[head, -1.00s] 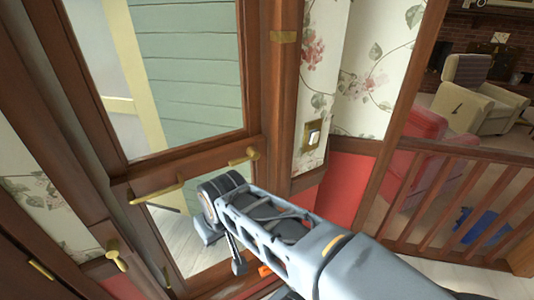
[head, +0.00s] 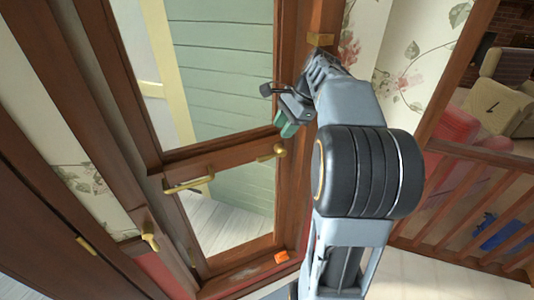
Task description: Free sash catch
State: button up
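A wood-framed sash window (head: 215,160) fills the middle of the head view. A brass lever catch (head: 270,153) sits at the right end of its middle rail. A brass bar handle (head: 188,184) is fixed on the same rail, further left. My gripper (head: 279,108) is above the lever catch, near the right-hand window post. Its fingertips look spread, one dark and one greenish, with nothing seen between them. It appears apart from the catch, though depth is hard to judge. My arm hides part of the right post.
A brass piece (head: 320,40) is on the right post above my gripper. Another brass handle (head: 150,242) is on the left frame. A small orange object (head: 281,257) is at the bottom of the window. A wooden railing (head: 480,205) stands to the right.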

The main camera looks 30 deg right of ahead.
aim_at(266, 155)
jog(key=x, duration=1.1)
jog(key=shift+a+f, duration=0.15)
jog(key=shift+f, duration=0.1)
jog(key=shift+c, duration=0.4)
grip_shut()
